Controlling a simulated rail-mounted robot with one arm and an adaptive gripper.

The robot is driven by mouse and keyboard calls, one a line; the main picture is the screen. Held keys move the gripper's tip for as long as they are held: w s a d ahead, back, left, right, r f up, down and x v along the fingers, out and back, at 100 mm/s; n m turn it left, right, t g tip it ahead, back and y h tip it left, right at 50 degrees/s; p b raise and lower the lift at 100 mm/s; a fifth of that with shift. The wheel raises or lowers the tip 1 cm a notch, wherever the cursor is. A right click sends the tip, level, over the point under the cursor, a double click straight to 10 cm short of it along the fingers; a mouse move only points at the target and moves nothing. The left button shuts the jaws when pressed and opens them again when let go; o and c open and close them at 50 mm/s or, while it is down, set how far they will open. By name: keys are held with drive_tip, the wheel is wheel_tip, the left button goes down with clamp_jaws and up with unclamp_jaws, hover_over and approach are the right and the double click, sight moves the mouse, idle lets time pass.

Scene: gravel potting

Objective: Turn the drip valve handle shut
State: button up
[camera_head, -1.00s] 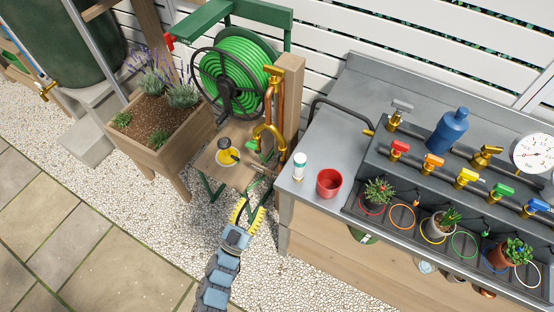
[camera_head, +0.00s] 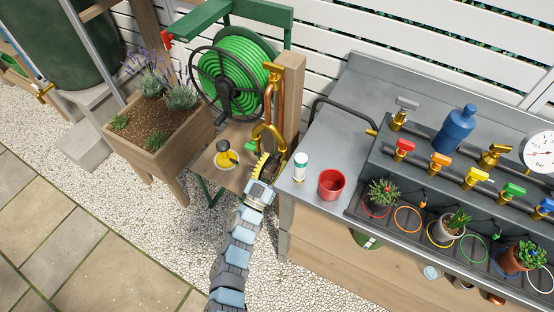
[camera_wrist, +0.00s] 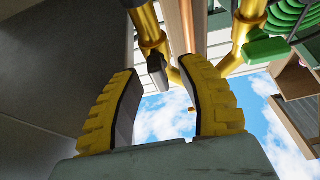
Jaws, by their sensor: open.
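My gripper (camera_head: 266,162) is low beside the wooden post, close to the brass taps. In the wrist view its two yellow ribbed fingers (camera_wrist: 160,88) are apart, with nothing between them. A dark grey lever handle (camera_wrist: 157,70) hangs from a brass tap (camera_wrist: 146,24) just past the fingertips, roughly in line with the gap. It appears apart from both fingers. A second brass tap (camera_wrist: 246,28) with a green handle (camera_wrist: 266,48) is to its right; this green handle (camera_head: 251,144) also shows in the head view. No label shows which handle is the drip valve's.
A wooden post (camera_head: 289,98) and copper pipe stand behind the taps, with a green hose reel (camera_head: 236,82) to their left. The metal bench (camera_head: 325,135) is close on the right, bearing a white bottle (camera_head: 300,166) and red cup (camera_head: 331,184). A yellow-and-black item (camera_head: 227,158) lies left.

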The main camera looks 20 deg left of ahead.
drive_tip(key=shift+w+d+r, duration=0.1)
drive_tip(key=shift+w+r, duration=0.05)
drive_tip(key=shift+w, duration=0.2)
clamp_jaws()
drive_tip(key=shift+s, duration=0.1)
